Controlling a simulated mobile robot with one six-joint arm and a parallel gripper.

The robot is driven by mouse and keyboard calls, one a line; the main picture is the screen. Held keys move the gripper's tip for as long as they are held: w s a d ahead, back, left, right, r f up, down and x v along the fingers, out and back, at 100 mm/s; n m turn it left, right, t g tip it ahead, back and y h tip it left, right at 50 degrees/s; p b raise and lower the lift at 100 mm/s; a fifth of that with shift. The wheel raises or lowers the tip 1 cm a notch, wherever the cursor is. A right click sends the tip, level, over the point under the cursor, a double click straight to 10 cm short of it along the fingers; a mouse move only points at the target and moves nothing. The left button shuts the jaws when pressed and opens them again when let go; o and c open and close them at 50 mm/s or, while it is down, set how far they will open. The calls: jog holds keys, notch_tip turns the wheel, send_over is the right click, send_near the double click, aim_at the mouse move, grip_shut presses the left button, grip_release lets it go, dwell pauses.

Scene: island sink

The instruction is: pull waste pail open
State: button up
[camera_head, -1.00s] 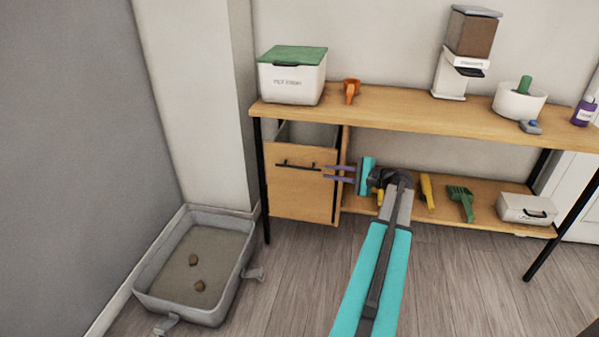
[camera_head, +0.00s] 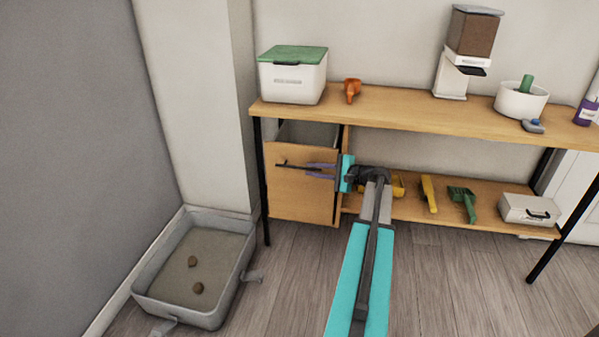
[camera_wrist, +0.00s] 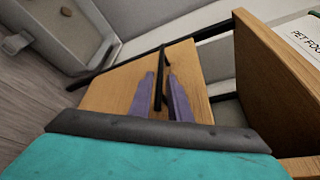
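The waste pail's wooden front (camera_head: 301,200) is under the left end of the bench, tilted out a little at the top, with a grey bin interior (camera_head: 308,133) showing behind it. A dark bar handle (camera_head: 290,165) runs across its upper part. My gripper (camera_head: 312,168) reaches in from the right at the handle's right part. In the wrist view the two purple fingers of my gripper (camera_wrist: 164,88) stand apart on either side of the black handle (camera_wrist: 159,80), with gaps visible. The wooden front (camera_wrist: 110,93) lies behind them.
A litter tray (camera_head: 240,262) with two brown clumps stands on the floor at left. A white box with green lid (camera_head: 293,85) and an orange scoop (camera_head: 352,90) sit on the bench top (camera_head: 400,108). A yellow tool (camera_head: 428,193) and green scoop (camera_head: 462,203) are on the lower shelf.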

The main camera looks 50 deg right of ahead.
aim_at(304, 168)
jog(key=shift+b+x, duration=0.8)
jog(key=shift+x, duration=2.35)
grip_shut()
